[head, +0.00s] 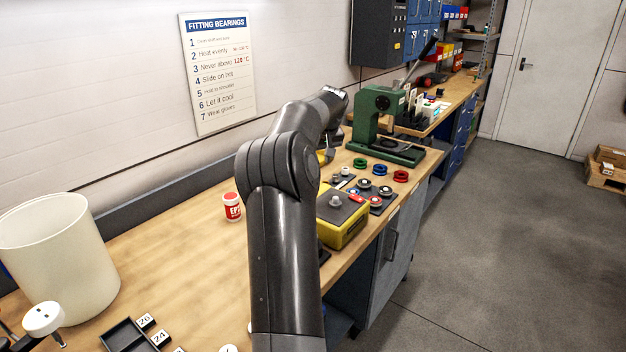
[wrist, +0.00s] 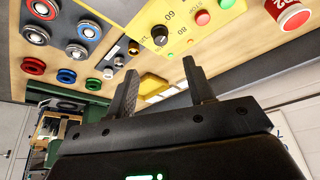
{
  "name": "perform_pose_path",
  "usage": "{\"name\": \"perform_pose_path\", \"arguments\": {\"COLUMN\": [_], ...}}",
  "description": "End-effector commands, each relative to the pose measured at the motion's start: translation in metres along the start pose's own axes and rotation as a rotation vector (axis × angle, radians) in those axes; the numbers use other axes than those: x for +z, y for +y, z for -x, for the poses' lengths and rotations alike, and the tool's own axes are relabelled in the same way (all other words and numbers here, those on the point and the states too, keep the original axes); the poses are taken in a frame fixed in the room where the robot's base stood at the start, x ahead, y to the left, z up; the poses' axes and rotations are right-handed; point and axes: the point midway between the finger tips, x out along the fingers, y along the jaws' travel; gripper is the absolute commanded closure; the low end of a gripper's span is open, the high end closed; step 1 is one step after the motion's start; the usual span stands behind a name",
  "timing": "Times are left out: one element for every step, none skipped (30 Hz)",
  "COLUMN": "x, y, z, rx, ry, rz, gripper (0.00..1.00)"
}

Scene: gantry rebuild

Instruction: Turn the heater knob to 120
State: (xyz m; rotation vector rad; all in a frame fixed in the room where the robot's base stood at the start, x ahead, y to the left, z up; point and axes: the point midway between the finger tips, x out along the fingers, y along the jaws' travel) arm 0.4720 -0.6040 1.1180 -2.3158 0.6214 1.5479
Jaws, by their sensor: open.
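The yellow heater (head: 345,232) stands on the bench, partly hidden behind my arm in the head view. In the wrist view its yellow panel (wrist: 145,18) shows at the top, with a dark round knob (wrist: 159,36) and printed numbers around it. The knob's pointer setting is too small to read. My arm hides the knob in the head view.
A red-and-white can (head: 232,207) stands left of my arm. Bearings and coloured rings (head: 380,170) lie beyond the heater, before a green press (head: 378,115). A cream bin (head: 60,255) stands at the left. A wall sign (head: 217,75) reads "Never above 120 °C".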

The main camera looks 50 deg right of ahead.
Motion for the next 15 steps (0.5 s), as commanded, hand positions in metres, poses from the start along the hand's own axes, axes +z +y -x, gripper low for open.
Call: {"name": "perform_pose_path", "arguments": {"x": [0.0, 0.0, 0.0, 0.0, 0.001, 0.001, 0.001, 0.001, 0.001, 0.001, 0.001, 0.001, 0.001, 0.001, 0.001], "y": [0.0, 0.0, -0.001, -0.001, -0.001, -0.001, -0.001, -0.001, -0.001, -0.001, -0.001, -0.001, -0.001, -0.001, -0.001], "z": [-0.005, -0.009, -0.014, -0.019, -0.025, -0.033, -0.039, -0.045, -0.053, -0.059, -0.064, -0.071, -0.076, -0.081, -0.086], "rx": [-0.001, -0.001, -0.001, -0.002, -0.002, -0.002, -0.002, -0.002, -0.002, -0.002, -0.002, -0.001, -0.001, -0.001, -0.001], "ry": [-0.002, -0.002, -0.002, -0.002, -0.003, -0.004, -0.004, -0.003, -0.004, -0.004, -0.004, -0.003, -0.002, -0.002, -0.003], "rz": [0.0, 0.0, 0.0, -0.001, -0.001, 0.0, 0.0, 0.0, 0.0, 0.0, 0.0, -0.001, -0.001, -0.001, -0.001], "gripper": [0.51, 0.51, 0.51, 0.51, 0.51, 0.51, 0.51, 0.51, 0.51, 0.51, 0.51, 0.51, 0.51, 0.51, 0.51]}}
